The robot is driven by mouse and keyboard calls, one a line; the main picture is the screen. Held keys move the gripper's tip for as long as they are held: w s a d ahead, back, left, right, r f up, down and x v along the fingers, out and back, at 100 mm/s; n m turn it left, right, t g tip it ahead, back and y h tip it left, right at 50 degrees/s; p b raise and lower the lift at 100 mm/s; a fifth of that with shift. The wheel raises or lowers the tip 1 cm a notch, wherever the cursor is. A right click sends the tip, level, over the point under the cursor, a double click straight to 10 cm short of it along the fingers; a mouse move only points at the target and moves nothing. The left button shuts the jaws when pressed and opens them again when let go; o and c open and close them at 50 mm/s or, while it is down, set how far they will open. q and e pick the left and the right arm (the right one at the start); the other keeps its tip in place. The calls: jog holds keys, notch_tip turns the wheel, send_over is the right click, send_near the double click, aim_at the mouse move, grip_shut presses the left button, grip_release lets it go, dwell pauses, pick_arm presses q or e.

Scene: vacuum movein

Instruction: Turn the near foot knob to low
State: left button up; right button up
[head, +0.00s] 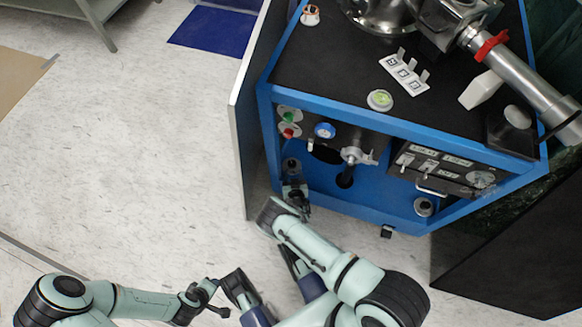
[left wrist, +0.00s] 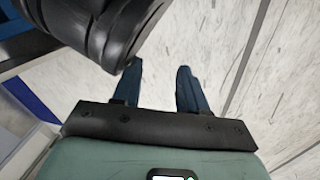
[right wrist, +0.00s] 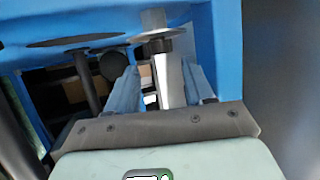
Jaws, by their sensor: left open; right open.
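The blue-framed cart (head: 385,212) fills the right of the head view. My right gripper (head: 296,190) is at the cart's lower left front corner, just below a small dark round part (head: 291,165). In the right wrist view its open fingers (right wrist: 160,75) point at a pale metal post with a flat disc (right wrist: 158,34) on top, which shows between them; I cannot tell whether they touch it. Another round foot part (head: 423,207) is at the lower right front. Knob markings are not readable. My left gripper (head: 214,292) is open and empty over the floor; its fingers also show in the left wrist view (left wrist: 157,85).
The cart front carries green and red buttons (head: 289,124), a blue gauge (head: 324,130) and a switch panel (head: 440,165). A pale side panel (head: 243,125) stands left of the cart. The floor (head: 120,170) on the left is clear. My arm links crowd the front.

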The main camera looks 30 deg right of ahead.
aim_at(292, 165)
jog(key=b+x, duration=0.4)
jog(key=x, duration=0.1)
jog(key=shift+f, duration=0.2)
pick_arm(q)
jog(key=s+a+f+g, duration=0.1)
jog(key=s+f+g, duration=0.2)
jog(key=s+f, duration=0.3)
jog(key=shift+s+f+n+g, duration=0.15)
jog(key=shift+s+n+g, duration=0.2)
jog(key=shift+s, duration=1.5)
pick_arm(e)
jog(key=shift+w+d, duration=0.2)
jog(key=shift+w, duration=0.15)
pick_arm(q)
jog(key=shift+a, duration=0.1)
pick_arm(e)
jog(key=c, duration=0.8)
pick_arm(q)
jog(key=shift+w, duration=0.15)
